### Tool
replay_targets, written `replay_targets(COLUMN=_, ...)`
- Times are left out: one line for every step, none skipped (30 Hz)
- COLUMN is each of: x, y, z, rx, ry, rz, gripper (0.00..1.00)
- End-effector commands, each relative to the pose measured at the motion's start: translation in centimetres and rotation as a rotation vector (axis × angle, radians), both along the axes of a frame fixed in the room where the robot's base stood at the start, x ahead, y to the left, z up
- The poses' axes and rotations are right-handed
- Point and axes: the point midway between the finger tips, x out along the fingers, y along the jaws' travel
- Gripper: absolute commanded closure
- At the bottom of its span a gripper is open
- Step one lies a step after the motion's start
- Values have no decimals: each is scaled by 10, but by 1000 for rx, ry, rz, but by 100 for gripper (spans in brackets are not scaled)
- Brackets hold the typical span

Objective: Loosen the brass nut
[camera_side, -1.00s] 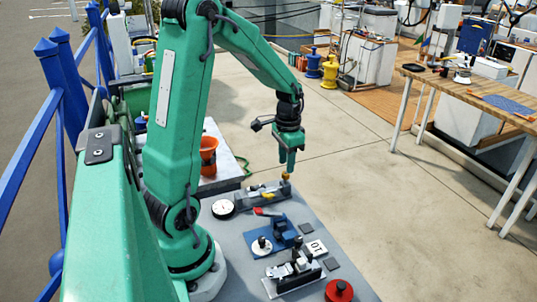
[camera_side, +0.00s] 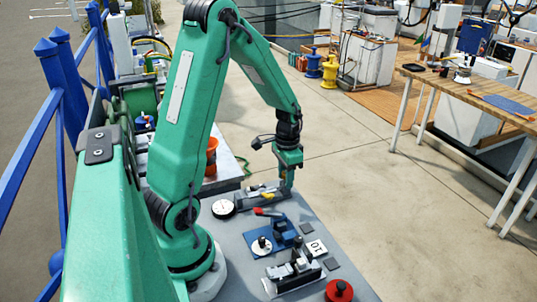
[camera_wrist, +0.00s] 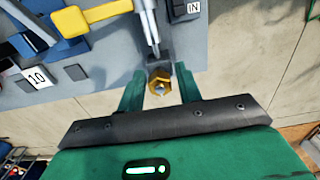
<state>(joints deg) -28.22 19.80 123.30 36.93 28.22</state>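The brass nut (camera_wrist: 160,84) shows in the wrist view as a gold hexagon with a pale centre, at the end of a grey fixture. My gripper (camera_wrist: 159,88) is open, with one green finger on each side of the nut. Gaps show between the nut and both fingers. In the side view my gripper (camera_side: 287,186) points down at the far end of the grey fixture (camera_side: 262,195), and the fingers mostly hide the nut there. I cannot tell how far down the fingers reach along the nut.
A dial gauge (camera_side: 223,208) lies left of the fixture. A blue fixture (camera_side: 283,231), a grey-black clamp (camera_side: 294,270) and a red round knob (camera_side: 339,291) stand nearer on the bench. A tile marked 10 (camera_side: 315,247) lies at the right edge. An orange bucket (camera_side: 211,157) stands behind.

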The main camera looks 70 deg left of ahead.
Motion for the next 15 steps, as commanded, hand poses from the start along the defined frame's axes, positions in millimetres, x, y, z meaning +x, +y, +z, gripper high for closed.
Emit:
replay_targets(x=0, y=0, z=0, rx=0, ry=0, rz=0, gripper=73)
replay_targets(x=0, y=0, z=0, rx=0, ry=0, rz=0, gripper=79)
replay_targets(x=0, y=0, z=0, rx=0, ry=0, rz=0, gripper=87)
replay_targets(x=0, y=0, z=0, rx=0, ry=0, rz=0, gripper=89)
replay_targets(x=0, y=0, z=0, rx=0, ry=0, rz=0, gripper=89)
replay_targets(x=0, y=0, z=0, rx=0, ry=0, rz=0, gripper=89)
replay_targets(x=0, y=0, z=0, rx=0, ry=0, rz=1, gripper=89)
replay_targets(x=0, y=0, z=0, rx=0, ry=0, rz=3, gripper=89)
replay_targets(x=0, y=0, z=0, rx=0, ry=-1, rz=9, gripper=89)
replay_targets(x=0, y=0, z=0, rx=0, ry=-1, rz=16, gripper=89)
replay_targets(x=0, y=0, z=0, rx=0, ry=-1, rz=25, gripper=89)
replay_targets(x=0, y=0, z=0, rx=0, ry=-1, rz=43, gripper=89)
replay_targets(x=0, y=0, z=0, rx=0, ry=0, rz=58, gripper=88)
replay_targets(x=0, y=0, z=0, rx=0, ry=-1, rz=77, gripper=88)
replay_targets(x=0, y=0, z=1, rx=0, ry=-1, rz=104, gripper=88)
